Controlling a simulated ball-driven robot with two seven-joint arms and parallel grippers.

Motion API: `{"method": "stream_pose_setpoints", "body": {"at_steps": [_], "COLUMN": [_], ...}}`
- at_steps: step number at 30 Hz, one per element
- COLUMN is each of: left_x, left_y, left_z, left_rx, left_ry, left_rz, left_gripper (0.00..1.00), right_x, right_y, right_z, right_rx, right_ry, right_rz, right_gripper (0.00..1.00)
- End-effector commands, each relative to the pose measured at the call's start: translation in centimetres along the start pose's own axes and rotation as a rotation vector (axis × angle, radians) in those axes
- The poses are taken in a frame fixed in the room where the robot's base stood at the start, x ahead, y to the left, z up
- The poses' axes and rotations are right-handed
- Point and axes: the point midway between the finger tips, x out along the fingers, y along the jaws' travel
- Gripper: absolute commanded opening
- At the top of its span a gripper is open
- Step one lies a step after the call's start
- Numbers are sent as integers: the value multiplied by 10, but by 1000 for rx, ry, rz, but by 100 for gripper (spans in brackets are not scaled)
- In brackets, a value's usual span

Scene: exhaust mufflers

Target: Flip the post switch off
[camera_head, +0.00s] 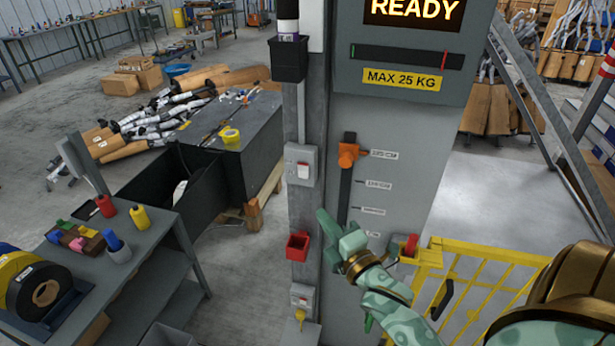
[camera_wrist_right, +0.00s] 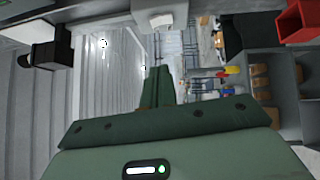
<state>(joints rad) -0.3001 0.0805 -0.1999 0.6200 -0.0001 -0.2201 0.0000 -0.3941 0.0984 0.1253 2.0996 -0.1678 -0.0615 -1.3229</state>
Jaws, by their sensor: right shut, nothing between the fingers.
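The post switch, a light grey box with a white rocker (camera_head: 303,171), is fixed on the grey post (camera_head: 301,215) at about mid height. The rocker has a reddish mark at its top; I cannot tell its setting for sure. My right gripper (camera_head: 322,216) is shut and empty, below and to the right of the switch, apart from it. In the right wrist view the shut fingers (camera_wrist_right: 158,72) point toward the post, and the pale switch box (camera_wrist_right: 160,18) is at the top, beyond the fingertips. My left gripper is not in view.
A red bin (camera_head: 297,246) hangs on the post below the switch; it also shows in the wrist view (camera_wrist_right: 298,22). A black holder (camera_head: 288,60) is above. A grey panel with an orange slider (camera_head: 348,156) stands right of the post. A yellow rail (camera_head: 480,262) is at right.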

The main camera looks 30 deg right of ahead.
Motion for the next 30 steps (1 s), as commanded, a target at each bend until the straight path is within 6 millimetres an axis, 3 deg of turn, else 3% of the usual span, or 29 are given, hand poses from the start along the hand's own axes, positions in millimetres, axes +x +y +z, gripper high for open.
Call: {"method": "stream_pose_setpoints", "body": {"at_steps": [8, 19, 30], "left_x": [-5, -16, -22], "left_y": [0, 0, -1], "left_z": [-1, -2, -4], "left_rx": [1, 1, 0], "left_ry": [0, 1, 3], "left_rz": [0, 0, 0], "left_gripper": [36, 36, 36], "right_x": [24, 102, 128], "right_y": [2, 2, 0], "right_z": [0, 0, 27], "right_rx": [3, 2, 1], "right_ry": [0, 0, 0], "right_rz": [2, 1, -1], "right_gripper": [0, 0, 0]}}
